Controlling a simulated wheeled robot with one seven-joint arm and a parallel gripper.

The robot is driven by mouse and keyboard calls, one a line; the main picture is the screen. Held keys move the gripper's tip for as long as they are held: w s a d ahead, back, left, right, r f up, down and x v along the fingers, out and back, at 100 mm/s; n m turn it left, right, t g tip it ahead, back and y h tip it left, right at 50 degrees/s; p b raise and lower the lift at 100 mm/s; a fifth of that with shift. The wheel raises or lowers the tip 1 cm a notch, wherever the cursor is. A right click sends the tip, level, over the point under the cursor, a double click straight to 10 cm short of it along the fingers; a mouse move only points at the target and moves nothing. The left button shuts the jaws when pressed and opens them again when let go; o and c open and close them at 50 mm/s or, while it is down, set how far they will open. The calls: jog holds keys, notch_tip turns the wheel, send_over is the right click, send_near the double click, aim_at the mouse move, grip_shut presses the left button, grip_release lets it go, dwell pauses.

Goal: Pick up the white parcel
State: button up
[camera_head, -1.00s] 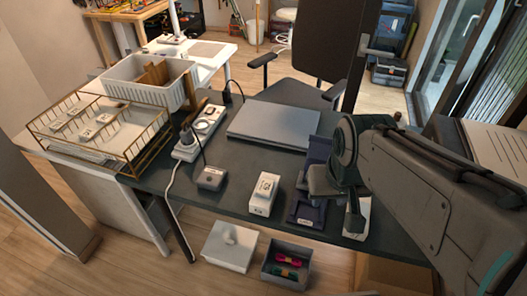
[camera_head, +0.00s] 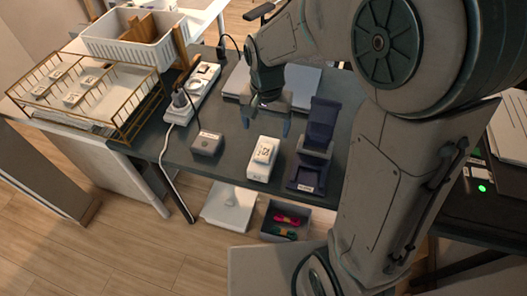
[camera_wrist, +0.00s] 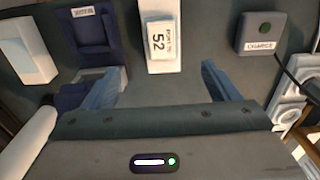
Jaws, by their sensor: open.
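The white parcel (camera_head: 259,170) is a small upright-lying white box near the front edge of the dark desk, with a label reading 52 on it. In the wrist view the parcel (camera_wrist: 160,64) lies ahead, centred between the fingers. My gripper (camera_head: 266,122) is open and empty, above the desk just behind the parcel in the head view. Its two bluish fingers also show in the wrist view (camera_wrist: 163,72), spread wider than the parcel. No contact with the parcel shows.
A navy stand (camera_head: 320,130) stands close right of the parcel, and a grey charge block (camera_head: 206,144) to its left. Behind are a power strip (camera_head: 196,92) and a grey laptop (camera_head: 302,78). Another white box (camera_wrist: 28,50) lies beyond the stand. A wire rack (camera_head: 130,125) stands at left.

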aim_at(264, 151)
notch_tip(264, 151, down, 9)
jog(key=shift+r, duration=0.2)
jog(key=shift+s+a+f, duration=0.1)
jog(key=shift+a+f, duration=0.05)
jog(key=shift+f, duration=1.15)
jog(key=shift+s+a+f, duration=0.1)
jog(key=shift+f, duration=1.2)
jog(key=c, duration=1)
jog(key=shift+c, duration=0.5)
jog(key=shift+w+r, duration=0.1)
jog(key=shift+r, duration=0.05)
